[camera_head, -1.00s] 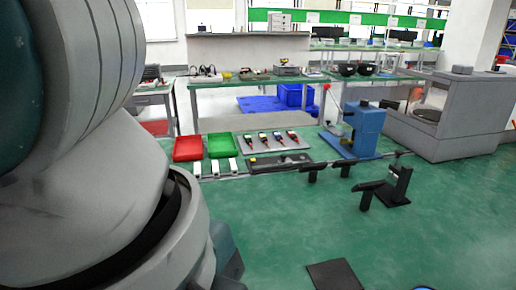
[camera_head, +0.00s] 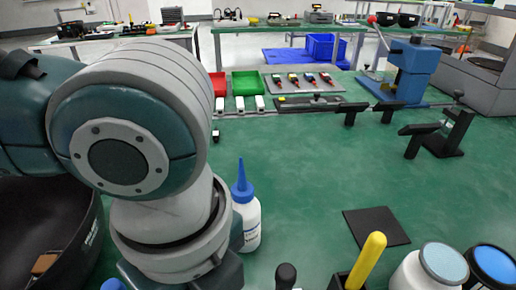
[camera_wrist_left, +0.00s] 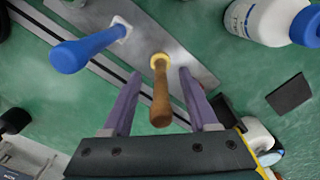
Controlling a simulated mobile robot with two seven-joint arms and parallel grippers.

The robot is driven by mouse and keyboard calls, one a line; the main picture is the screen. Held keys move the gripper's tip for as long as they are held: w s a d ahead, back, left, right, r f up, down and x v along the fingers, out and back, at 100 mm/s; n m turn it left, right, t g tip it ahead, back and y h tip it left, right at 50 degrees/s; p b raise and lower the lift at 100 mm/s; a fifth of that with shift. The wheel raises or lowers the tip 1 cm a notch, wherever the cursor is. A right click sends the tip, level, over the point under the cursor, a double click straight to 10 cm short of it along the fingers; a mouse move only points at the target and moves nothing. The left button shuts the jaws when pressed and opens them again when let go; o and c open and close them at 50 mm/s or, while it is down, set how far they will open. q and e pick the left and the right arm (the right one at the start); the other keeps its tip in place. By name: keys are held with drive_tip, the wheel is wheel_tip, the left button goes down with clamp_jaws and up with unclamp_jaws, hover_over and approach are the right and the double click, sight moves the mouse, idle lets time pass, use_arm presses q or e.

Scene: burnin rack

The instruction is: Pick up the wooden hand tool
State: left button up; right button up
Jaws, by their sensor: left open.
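The wooden hand tool (camera_wrist_left: 160,92) shows in the left wrist view, its brown handle pointing toward the camera and its pale collar at the far end over a grey metal plate (camera_wrist_left: 185,45). My left gripper (camera_wrist_left: 156,76) is open, with one purple finger on each side of the handle. I cannot tell whether either finger touches it. A blue-handled tool (camera_wrist_left: 85,50) stands to the left on the same plate, outside the fingers. In the head view my left arm covers the gripper, and I cannot make out the wooden tool. My right gripper is not in view.
A white bottle with a blue nozzle (camera_head: 246,215) stands beside my left arm. A yellow handle (camera_head: 365,262), a dark knob (camera_head: 286,275) and white jars (camera_head: 410,275) are at the front. A dark mat (camera_head: 376,227) lies flat. Red and green trays (camera_head: 245,83) are farther back.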

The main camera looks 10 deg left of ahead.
use_arm(q)
drive_tip(key=shift+f, duration=0.5)
clamp_jaws()
